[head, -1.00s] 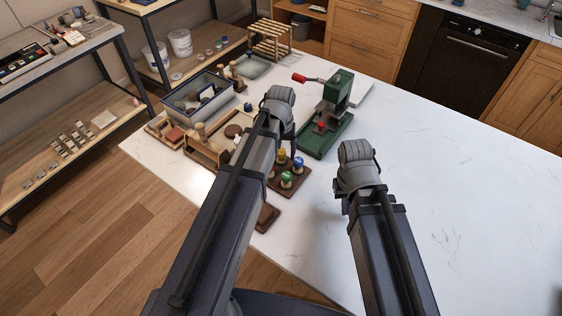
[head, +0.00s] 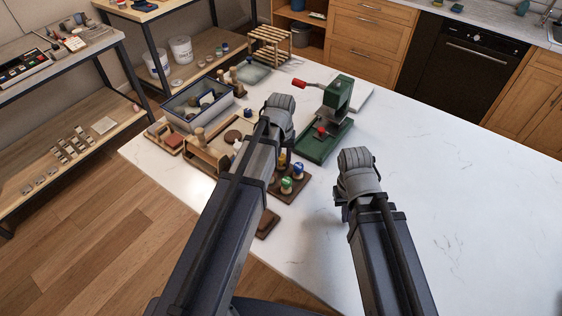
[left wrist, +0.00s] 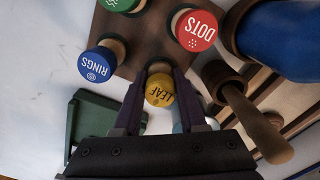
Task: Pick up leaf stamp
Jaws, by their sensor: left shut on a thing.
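The yellow leaf stamp (left wrist: 159,92), lettered LEAF, is between the two dark fingers of my left gripper (left wrist: 158,84) in the left wrist view. The fingers are shut on its knob. Its wooden stem points at the brown stamp block (left wrist: 140,60); I cannot tell whether it is clear of the block. In the head view a sliver of the yellow knob (head: 282,158) shows beside my left arm, which hides most of the grip. My right gripper (head: 341,206) is over the table at right, its fingers hidden under the wrist.
Close by are the blue RINGS stamp (left wrist: 97,63), the red DOTS stamp (left wrist: 195,30) and a green stamp (head: 286,185). A green press (head: 322,135) with a red handle stands behind. A grey bin (head: 198,108) is at left. The table's right side (head: 460,170) is clear.

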